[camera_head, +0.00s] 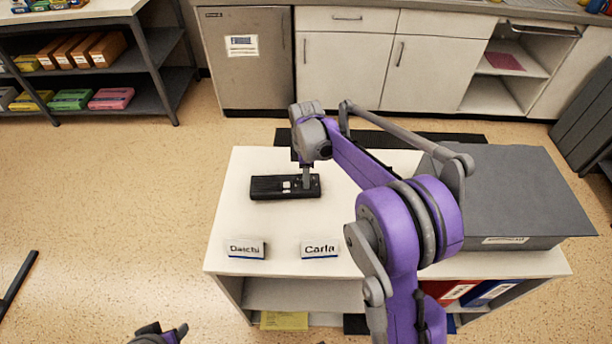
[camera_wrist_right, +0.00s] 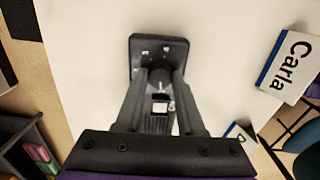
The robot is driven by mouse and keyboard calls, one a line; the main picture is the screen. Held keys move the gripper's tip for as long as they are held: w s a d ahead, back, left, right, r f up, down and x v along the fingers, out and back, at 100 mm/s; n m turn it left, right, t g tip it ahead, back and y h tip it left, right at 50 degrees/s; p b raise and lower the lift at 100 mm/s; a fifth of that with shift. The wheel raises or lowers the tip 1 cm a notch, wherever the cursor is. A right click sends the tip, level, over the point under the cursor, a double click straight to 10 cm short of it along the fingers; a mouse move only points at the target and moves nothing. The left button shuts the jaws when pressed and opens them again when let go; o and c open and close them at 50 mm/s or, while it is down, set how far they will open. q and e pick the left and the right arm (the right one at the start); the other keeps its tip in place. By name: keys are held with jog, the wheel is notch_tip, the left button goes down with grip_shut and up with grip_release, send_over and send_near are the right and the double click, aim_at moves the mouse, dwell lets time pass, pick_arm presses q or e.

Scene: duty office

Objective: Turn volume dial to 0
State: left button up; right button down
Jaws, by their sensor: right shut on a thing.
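A black box-shaped device (camera_head: 268,187) with small light buttons lies on the white tabletop. In the right wrist view the black device (camera_wrist_right: 143,46) shows its round grey dial (camera_wrist_right: 158,78) between my fingers. My right gripper (camera_head: 306,184) points down onto the right part of the device. In the wrist view the right gripper (camera_wrist_right: 158,84) has its fingers closed on the dial from both sides. The dial's marking and setting are too small to read. Part of my left arm's end (camera_head: 160,333) shows at the bottom edge of the head view, away from the table.
Name plates "Daichi" (camera_head: 246,248) and "Carla" (camera_head: 320,248) stand near the table's front edge. A large grey box (camera_head: 510,190) fills the table's right side. The white tabletop (camera_head: 280,220) is bare between the device and the plates. Binders (camera_head: 450,292) sit on the shelf below.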

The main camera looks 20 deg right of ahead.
dwell(0.4)
jog(key=c, duration=0.5)
grip_release()
jog(key=shift+r, duration=0.15)
notch_tip(320, 180, up, 11)
jog(key=shift+f+p, duration=0.2)
jog(key=shift+p, duration=0.3)
